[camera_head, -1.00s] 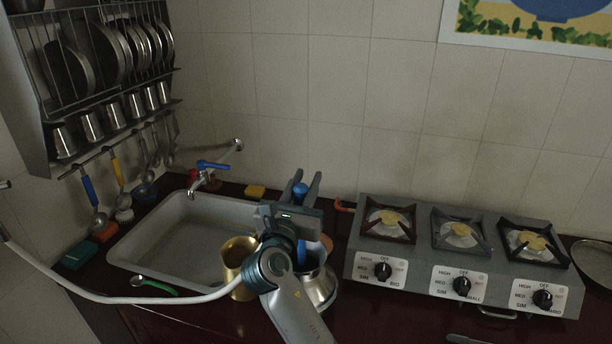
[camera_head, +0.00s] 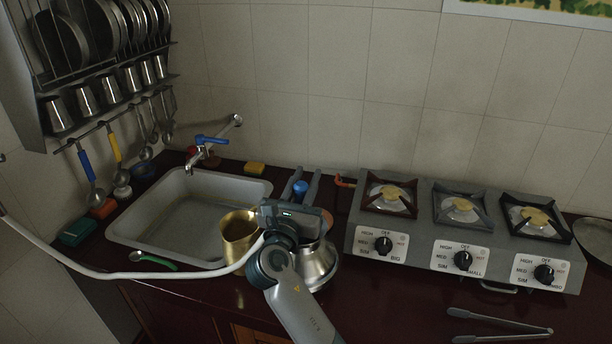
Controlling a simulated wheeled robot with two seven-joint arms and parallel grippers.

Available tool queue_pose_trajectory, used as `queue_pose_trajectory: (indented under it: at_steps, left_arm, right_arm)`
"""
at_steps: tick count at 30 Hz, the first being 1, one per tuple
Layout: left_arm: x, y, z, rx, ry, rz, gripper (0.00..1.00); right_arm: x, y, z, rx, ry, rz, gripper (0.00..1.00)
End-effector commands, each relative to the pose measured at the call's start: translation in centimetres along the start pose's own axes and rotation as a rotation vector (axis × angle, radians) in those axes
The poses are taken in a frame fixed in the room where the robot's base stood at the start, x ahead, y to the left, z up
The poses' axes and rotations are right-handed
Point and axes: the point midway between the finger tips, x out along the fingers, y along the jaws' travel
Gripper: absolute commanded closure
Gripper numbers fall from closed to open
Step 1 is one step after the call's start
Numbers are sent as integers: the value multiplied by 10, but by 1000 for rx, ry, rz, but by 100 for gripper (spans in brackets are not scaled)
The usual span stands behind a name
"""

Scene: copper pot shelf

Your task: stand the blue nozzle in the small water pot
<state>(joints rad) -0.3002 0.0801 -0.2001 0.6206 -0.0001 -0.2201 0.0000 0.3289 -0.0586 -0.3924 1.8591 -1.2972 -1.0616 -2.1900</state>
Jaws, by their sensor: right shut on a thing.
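My right gripper (camera_head: 301,181) is shut on the blue nozzle (camera_head: 300,187), whose blue top shows between the two fingers. The nozzle's lower part is hidden behind the gripper body. A silver metal pot with a wide body (camera_head: 320,268) stands on the counter just below and behind my gripper, its mouth mostly covered. A brass pot (camera_head: 238,228) stands just left of it, by the sink's edge. I cannot tell whether the nozzle's lower end is inside the silver pot. My left gripper is out of view.
The sink (camera_head: 190,222) with its blue-handled tap (camera_head: 208,140) is at left. A white hose (camera_head: 130,275) crosses the front left. The three-burner stove (camera_head: 410,240) stands at right. Tongs (camera_head: 500,325) lie in front. A plate rack (camera_head: 100,80) hangs upper left.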

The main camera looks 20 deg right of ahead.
Motion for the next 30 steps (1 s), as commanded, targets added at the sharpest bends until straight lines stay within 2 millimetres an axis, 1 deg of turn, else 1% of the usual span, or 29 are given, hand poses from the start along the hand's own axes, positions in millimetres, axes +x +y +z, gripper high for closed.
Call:
queue_pose_trajectory:
  at_steps: [11, 12, 14, 15, 30]
  left_arm:
    - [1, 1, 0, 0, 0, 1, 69]
    - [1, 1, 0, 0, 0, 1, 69]
    - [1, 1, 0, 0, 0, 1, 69]
    - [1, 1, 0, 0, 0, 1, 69]
    - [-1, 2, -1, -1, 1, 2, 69]
  right_arm:
    - [0, 0, -2, 0, -1, 0, 100]
    - [0, 0, -2, 0, -1, 0, 72]
    - [0, 0, -2, 0, 0, 0, 58]
    - [0, 0, -2, 0, -1, 0, 53]
    - [2, -1, -3, -1, 0, 0, 53]
